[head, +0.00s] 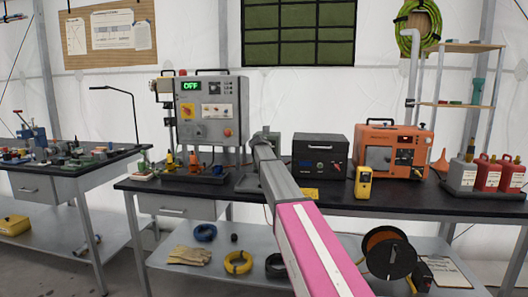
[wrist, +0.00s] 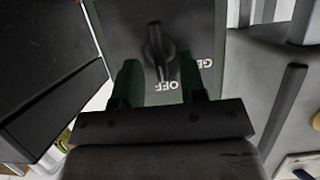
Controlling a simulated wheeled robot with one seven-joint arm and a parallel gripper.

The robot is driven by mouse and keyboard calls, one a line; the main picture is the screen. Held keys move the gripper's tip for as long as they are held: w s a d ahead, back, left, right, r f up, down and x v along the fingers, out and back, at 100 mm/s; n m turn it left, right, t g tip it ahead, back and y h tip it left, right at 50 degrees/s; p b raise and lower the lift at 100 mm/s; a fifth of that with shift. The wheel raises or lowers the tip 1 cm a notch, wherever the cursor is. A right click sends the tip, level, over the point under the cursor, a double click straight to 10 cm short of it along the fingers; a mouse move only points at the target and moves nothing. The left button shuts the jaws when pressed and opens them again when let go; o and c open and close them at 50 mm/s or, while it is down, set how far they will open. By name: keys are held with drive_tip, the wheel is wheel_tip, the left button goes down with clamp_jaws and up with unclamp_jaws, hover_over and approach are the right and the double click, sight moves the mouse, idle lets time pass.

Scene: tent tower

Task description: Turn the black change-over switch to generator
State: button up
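The black change-over switch (wrist: 157,45) sits on a dark green-grey plate (wrist: 120,20) in the wrist view. Its long handle lies nearly up and down in the picture, its lower end on the side of the white "OFF" mark. Part of a "GE..." mark shows to its right; the rest is hidden by a finger. My gripper (wrist: 161,68) is open, with one dark green finger on each side of the handle and gaps between. In the head view my gripper (head: 263,140) is at the small grey-green switch box (head: 273,138); the switch itself is hidden by my arm.
A grey panel (head: 212,110) with a green "OFF" display stands left of the switch box. A black case (head: 320,155) and an orange generator (head: 390,150) stand to its right. A yellow handheld meter (head: 363,183) stands near the front of the black bench (head: 440,200).

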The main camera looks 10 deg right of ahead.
drive_tip(key=shift+w+d+f, duration=0.2)
drive_tip(key=shift+w+f, duration=0.05)
drive_tip(key=shift+w, duration=0.35)
clamp_jaws()
drive_tip(key=n+h, duration=0.3)
drive_tip(key=n, duration=0.2)
drive_tip(key=a+n+h, duration=0.1)
drive_tip(key=n+h, duration=0.1)
drive_tip(key=n, duration=0.1)
drive_tip(key=shift+w+f+h, duration=0.1)
drive_tip(key=shift+f+h, duration=0.2)
drive_tip(key=shift+n, duration=0.3)
idle(0.3)
